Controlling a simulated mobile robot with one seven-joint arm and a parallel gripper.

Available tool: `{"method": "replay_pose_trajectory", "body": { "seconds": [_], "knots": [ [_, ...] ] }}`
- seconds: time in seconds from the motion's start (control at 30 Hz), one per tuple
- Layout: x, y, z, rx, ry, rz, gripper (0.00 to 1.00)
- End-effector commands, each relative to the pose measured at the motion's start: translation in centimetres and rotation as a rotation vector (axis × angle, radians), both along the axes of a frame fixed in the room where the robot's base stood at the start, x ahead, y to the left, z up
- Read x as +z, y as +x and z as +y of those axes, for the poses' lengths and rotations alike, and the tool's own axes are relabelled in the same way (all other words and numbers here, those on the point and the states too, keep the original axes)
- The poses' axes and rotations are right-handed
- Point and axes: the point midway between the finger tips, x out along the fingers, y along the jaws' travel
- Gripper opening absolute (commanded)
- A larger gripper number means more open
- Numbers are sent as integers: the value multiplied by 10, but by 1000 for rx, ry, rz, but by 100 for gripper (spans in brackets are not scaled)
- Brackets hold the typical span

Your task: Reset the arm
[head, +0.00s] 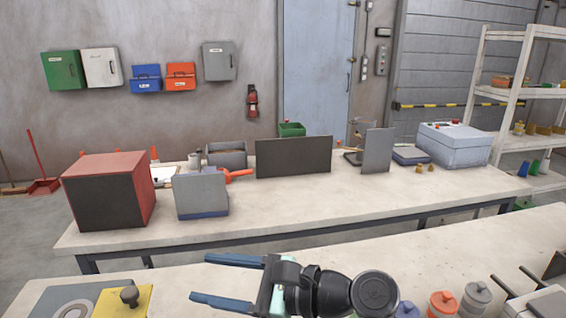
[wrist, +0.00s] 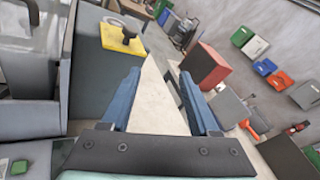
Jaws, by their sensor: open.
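My gripper (head: 222,280) is in the lower middle of the head view, above the near table, with its two blue fingers pointing left. The fingers are spread apart and nothing is between them. In the wrist view my gripper (wrist: 158,100) shows both blue fingers apart, with pale tabletop visible between them. My dark arm links trail to the right of the gripper in the head view.
The near table (head: 430,255) holds a yellow plate with a dark knob (head: 125,300) at left and several lidded jars (head: 443,302) at right. The far table (head: 300,205) carries a red-and-black box (head: 108,195), upright panels (head: 293,157) and a pale machine (head: 453,145).

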Motion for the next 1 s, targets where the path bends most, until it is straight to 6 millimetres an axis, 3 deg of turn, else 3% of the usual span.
{"method": "replay_pose_trajectory", "body": {
  "seconds": [0.17, 0.33, 0.47, 0.6, 0.77, 0.8, 1.0],
  "knots": [
    [50, 44, -12, -264, -390, -654, 61],
    [138, 52, -45, -512, -848, -1276, 61],
    [224, 19, -72, -723, -1263, -1693, 61],
    [296, -39, -94, -938, -1688, -1960, 61],
    [340, -94, -107, -1106, -2034, -2060, 61],
    [346, -103, -109, 1128, 2079, 2058, 61],
    [355, -118, -112, 1109, 2063, 1953, 61]
  ]
}}
